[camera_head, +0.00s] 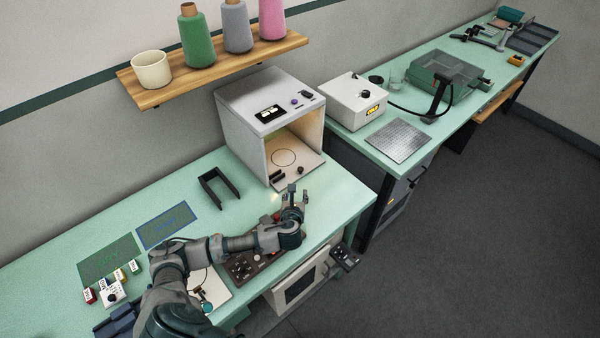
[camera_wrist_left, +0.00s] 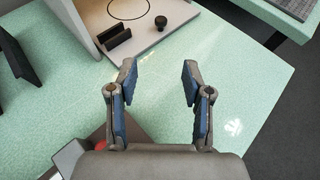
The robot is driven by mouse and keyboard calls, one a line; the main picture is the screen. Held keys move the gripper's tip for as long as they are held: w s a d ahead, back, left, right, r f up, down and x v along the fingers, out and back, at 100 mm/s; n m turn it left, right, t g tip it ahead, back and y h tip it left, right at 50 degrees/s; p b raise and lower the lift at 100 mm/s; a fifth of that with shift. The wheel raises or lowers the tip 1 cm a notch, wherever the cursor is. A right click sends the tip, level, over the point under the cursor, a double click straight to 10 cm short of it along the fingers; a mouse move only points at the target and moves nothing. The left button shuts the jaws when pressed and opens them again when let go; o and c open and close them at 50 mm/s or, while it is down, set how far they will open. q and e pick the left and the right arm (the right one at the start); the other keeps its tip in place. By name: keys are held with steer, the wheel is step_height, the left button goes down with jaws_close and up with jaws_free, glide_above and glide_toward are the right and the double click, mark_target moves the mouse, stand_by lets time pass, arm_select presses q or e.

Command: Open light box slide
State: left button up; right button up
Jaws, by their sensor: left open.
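The light box (camera_head: 267,112) is a pale grey box with an open front, standing at the back of the near green bench. Its slide (camera_head: 287,162) is a flat panel with a black circle, a dark block handle and a small dark knob at its front. In the left wrist view the slide (camera_wrist_left: 145,30) shows at the top, with the block and knob facing me. My left gripper (camera_head: 297,193) is in front of the slide, apart from it. In the left wrist view its two blue-padded fingers (camera_wrist_left: 160,82) are spread with nothing between them. My right gripper is not in view.
A dark U-shaped bracket (camera_head: 213,188) stands left of the light box. A dark control panel (camera_head: 250,263) lies under my left arm. A white box (camera_head: 352,101) and a metal plate (camera_head: 398,141) are on the bench to the right. Bare bench lies right of the gripper.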

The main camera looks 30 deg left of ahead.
mark_target(300, 170)
arm_select(q)
steer(key=b+x, duration=0.1)
steer(key=x, duration=1.6)
steer(key=shift+w+a+b, duration=0.1)
steer(key=shift+w+b, duration=0.05)
steer(key=shift+b, duration=0.25)
jaws_close()
